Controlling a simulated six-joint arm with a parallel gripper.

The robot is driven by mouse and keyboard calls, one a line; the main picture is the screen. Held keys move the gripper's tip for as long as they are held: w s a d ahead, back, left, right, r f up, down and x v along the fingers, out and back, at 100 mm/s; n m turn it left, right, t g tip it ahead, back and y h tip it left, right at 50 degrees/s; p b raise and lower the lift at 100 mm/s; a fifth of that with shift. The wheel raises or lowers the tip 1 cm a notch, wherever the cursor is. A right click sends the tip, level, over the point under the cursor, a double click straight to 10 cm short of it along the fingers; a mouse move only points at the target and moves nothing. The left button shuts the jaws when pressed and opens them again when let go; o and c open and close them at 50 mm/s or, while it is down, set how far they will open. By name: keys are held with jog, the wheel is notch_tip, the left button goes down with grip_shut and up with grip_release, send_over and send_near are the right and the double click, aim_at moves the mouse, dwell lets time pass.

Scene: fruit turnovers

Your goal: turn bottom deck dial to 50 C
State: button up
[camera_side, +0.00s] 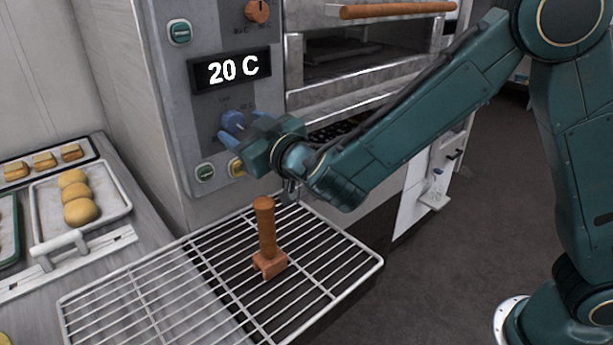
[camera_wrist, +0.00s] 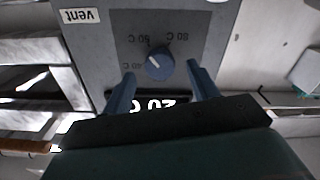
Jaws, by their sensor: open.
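The blue-grey dial (camera_wrist: 160,66) with a white pointer mark is on the grey panel in the wrist view, with small upside-down temperature labels around it. Its pointer mark points to the picture's upper left. The display (camera_side: 231,69) above it reads 20 C in the side view, and it partly shows behind the fingers in the wrist view (camera_wrist: 155,103). My gripper (camera_wrist: 161,70) is open, with one blue finger on each side of the dial. In the side view my gripper (camera_side: 230,130) faces the panel below the display and largely hides the dial.
An orange dial (camera_side: 257,11) is above the display. Green (camera_side: 205,172) and yellow (camera_side: 236,167) buttons sit low on the panel. An oven door with a wooden handle (camera_side: 390,9) is at right. A brown wooden-handled tool (camera_side: 266,235) stands on the wire rack (camera_side: 100,300). Trays of pastries (camera_side: 35,215) are left.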

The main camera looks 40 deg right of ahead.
jog(key=s, duration=1.1)
jog(key=shift+d, duration=0.1)
jog(key=s+d+f+m+g+h, duration=0.1)
jog(key=s+d+m+g+h, duration=0.2)
jog(key=d, duration=0.6)
jog(key=s+d+m+g+h, duration=0.2)
jog(key=d+m+g, duration=0.2)
jog(key=d, duration=0.5)
jog(key=s+n+g+y, duration=0.4)
jog(key=s+g+y, duration=0.1)
jog(key=s, duration=1.4)
jog(key=shift+s+d+r, duration=0.2)
jog(key=shift+d, duration=0.05)
